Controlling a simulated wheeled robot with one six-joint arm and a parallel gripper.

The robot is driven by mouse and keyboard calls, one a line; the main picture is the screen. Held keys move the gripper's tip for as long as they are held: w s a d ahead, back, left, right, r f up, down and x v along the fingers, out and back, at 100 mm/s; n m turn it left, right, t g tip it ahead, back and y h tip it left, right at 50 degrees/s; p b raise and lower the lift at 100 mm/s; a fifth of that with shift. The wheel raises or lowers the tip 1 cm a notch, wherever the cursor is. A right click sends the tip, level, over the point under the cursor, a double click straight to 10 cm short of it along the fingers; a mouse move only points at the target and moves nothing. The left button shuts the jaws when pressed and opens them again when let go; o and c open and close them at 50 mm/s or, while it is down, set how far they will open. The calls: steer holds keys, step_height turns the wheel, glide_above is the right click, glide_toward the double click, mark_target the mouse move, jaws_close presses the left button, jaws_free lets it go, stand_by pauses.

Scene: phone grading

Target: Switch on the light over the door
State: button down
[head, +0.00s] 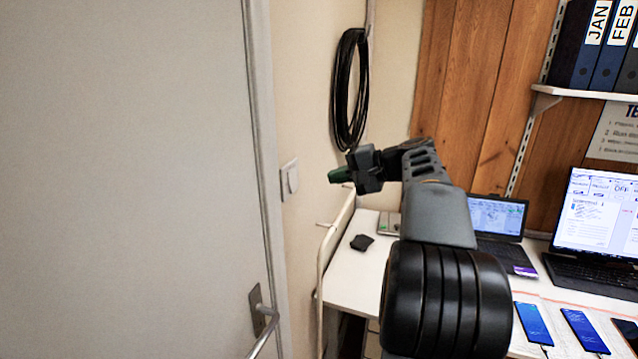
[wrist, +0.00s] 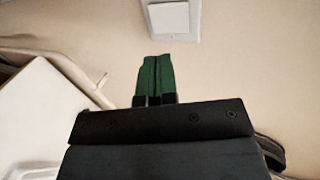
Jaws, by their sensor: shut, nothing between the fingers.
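A white wall switch (head: 289,180) is mounted on the cream wall just right of the door frame. It also shows at the top of the wrist view (wrist: 172,18), beyond my fingertips. My gripper (head: 336,175) has green fingers, pressed together and empty. In the head view it is to the right of the switch, at nearly the same height, pointing left with a gap between. In the wrist view the fingertips (wrist: 155,60) sit below the switch plate, slightly left of its middle. The grey door (head: 125,180) is closed. The light over the door is out of view.
A coil of black cable (head: 349,90) hangs on the wall above my gripper. A door handle (head: 264,320) is low left.

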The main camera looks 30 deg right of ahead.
mark_target(296, 188)
steer(key=shift+v, duration=2.6)
steer(key=shift+r, duration=0.1)
steer(key=f+m, duration=0.1)
steer(key=m, duration=0.5)
steer(key=f+m+t+y, duration=0.1)
steer(key=f+m, duration=0.1)
steer(key=m, duration=0.4)
steer(key=f+m+t, duration=0.1)
steer(key=f+m, duration=0.1)
steer(key=m, duration=0.4)
steer(key=shift+s+d+y, duration=0.3)
steer(key=shift+s+y, duration=0.05)
steer(key=shift+y, duration=0.05)
steer(key=shift+a, duration=0.1)
steer(key=p+x, duration=0.2)
steer(key=x, duration=1.2)
steer(key=shift+r, duration=0.1)
